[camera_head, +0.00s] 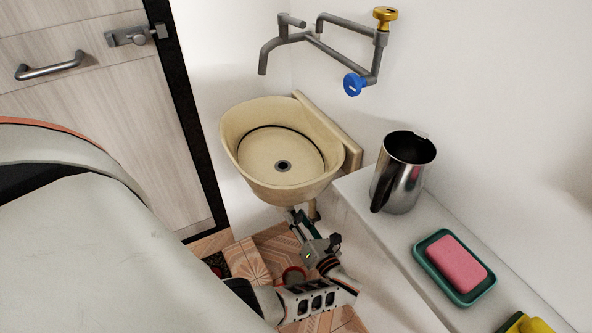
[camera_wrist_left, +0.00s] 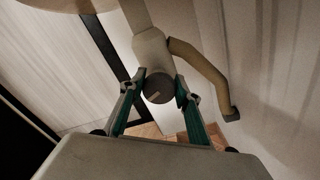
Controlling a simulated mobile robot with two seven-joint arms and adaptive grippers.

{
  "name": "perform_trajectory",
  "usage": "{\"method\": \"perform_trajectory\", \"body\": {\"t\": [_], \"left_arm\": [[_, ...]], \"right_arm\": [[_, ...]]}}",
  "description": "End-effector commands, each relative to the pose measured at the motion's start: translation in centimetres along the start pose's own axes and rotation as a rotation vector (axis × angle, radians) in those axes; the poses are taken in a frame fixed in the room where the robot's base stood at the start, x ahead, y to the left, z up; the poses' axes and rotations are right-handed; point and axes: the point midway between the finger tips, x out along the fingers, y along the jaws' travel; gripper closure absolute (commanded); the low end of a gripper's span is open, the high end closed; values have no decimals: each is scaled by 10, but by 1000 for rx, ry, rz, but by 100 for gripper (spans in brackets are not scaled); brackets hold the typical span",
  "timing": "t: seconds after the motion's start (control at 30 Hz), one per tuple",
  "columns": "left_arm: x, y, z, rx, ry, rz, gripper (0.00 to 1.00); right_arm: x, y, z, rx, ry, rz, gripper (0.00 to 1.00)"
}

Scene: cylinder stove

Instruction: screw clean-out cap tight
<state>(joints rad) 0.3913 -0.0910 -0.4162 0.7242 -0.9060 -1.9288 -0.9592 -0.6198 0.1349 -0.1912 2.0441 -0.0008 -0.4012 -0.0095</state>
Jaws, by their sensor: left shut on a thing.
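The clean-out cap (camera_wrist_left: 158,88) is a dark grey disc with a lighter slot mark, at the bottom of the pale drain trap (camera_wrist_left: 151,50) in the left wrist view. My left gripper (camera_wrist_left: 160,85) has its teal fingers on either side of the cap and is shut on it. In the head view, my left gripper (camera_head: 301,222) reaches up below the sink basin (camera_head: 240,150). The cap is hidden there. My right gripper is not in view.
A curved tan pipe (camera_wrist_left: 203,70) runs from the trap toward the wall. A white ledge (camera_head: 375,245) to the right holds a metal pitcher (camera_head: 405,175), a pink soap (camera_head: 456,263) in a green dish (camera_head: 430,268) and a yellow sponge (camera_head: 530,325). A door (camera_head: 90,90) stands left.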

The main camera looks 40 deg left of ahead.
Motion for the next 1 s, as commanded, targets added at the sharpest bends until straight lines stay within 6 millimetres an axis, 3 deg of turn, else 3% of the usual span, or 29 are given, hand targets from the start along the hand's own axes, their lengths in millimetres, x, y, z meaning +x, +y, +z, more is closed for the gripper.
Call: {"method": "perform_trajectory", "body": {"t": [0.57,0.6,0.67,1.0], "left_arm": [[1,0,-1,43,0,1,89],[1,0,-1,42,0,1,63],[1,0,-1,42,0,1,51],[0,0,0,41,0,1,51]], "right_arm": [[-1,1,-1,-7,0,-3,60],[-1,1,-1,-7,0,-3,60],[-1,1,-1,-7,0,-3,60],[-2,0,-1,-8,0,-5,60]]}}
